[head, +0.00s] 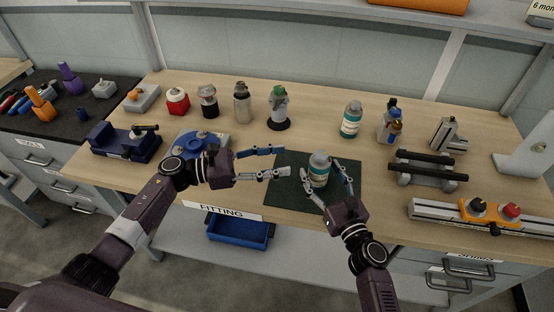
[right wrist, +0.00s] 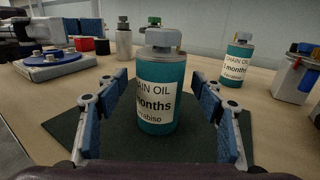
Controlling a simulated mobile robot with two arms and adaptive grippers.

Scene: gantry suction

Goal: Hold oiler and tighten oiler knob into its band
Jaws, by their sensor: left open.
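The oiler (head: 319,175) is a teal bottle with a white "CHAIN OIL" label, standing upright on a dark mat (head: 290,197). Its grey knob (head: 321,156) sits on top; in the right wrist view the knob (right wrist: 170,38) has a flat, angular head. I cannot tell how tight the knob is. My right gripper (head: 321,169) is open, with one finger on each side of the oiler and gaps visible between the fingers and the bottle in the right wrist view. My left gripper (head: 286,161) is open and empty, to the left of the oiler, its fingers pointing toward it.
A second teal bottle (head: 350,121) stands behind, with a blue-topped dispenser (head: 391,126) beside it. Several bottles, including a green-topped one (head: 279,107), stand along the back. A blue round fixture (head: 203,142) lies left; a black-barred stand (head: 428,170) is right.

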